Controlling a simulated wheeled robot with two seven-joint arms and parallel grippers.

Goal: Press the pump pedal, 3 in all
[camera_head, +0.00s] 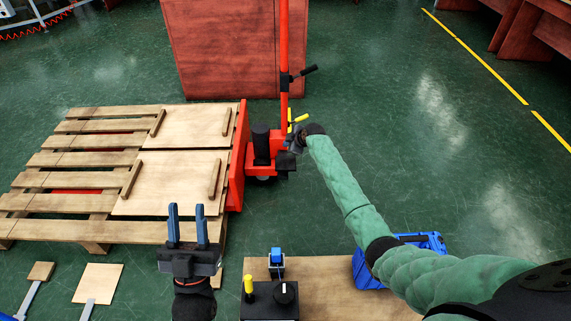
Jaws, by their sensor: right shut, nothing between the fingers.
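A red pallet jack (275,160) with a tall red mast and a black cylinder (261,143) stands at the right end of the wooden pallet. My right gripper (295,142), at the end of the green-sleeved arm, is shut and empty, close against the jack's base. Small yellow parts (290,120) show beside it. The pump pedal cannot be told apart clearly there, and I cannot tell whether the gripper touches it. My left gripper (187,224) has its two blue fingers apart, empty, pointing up in front of the pallet's near edge.
The wooden pallet (60,231) carries flat boards with wooden handles. A red panel (222,50) stands behind the jack. Green floor at the right is clear.

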